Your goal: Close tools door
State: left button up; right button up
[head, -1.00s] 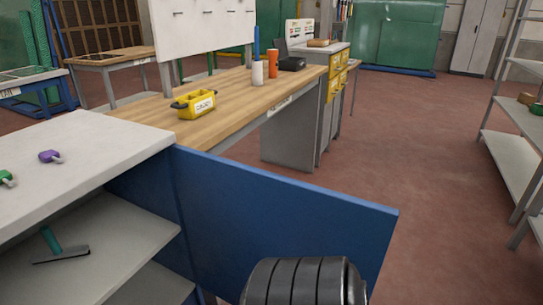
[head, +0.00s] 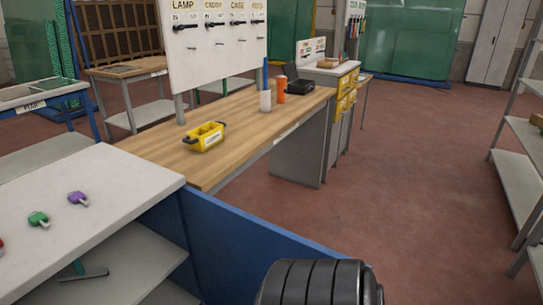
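The blue tools door (head: 250,243) stands open at the front of a white-topped cabinet (head: 90,205), swung out toward the right. A dark ribbed part of my own arm covers the door's lower right portion at the bottom of the view. Neither of my grippers shows, and whether the arm touches the door cannot be told.
A wooden workbench (head: 235,125) with a yellow caddy (head: 205,137) stands behind the cabinet. Green (head: 39,219) and purple (head: 78,198) items lie on the cabinet top. A metal shelf rack (head: 516,185) stands at the right. The red floor (head: 400,190) between is clear.

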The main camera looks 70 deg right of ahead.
aim_at(233, 249)
jog(key=k+l, duration=0.35)
jog(key=l, duration=0.15)
jog(key=k+l, duration=0.35)
jog(key=l, duration=0.2)
jog(key=k+l, duration=0.35)
jog(key=l, duration=0.15)
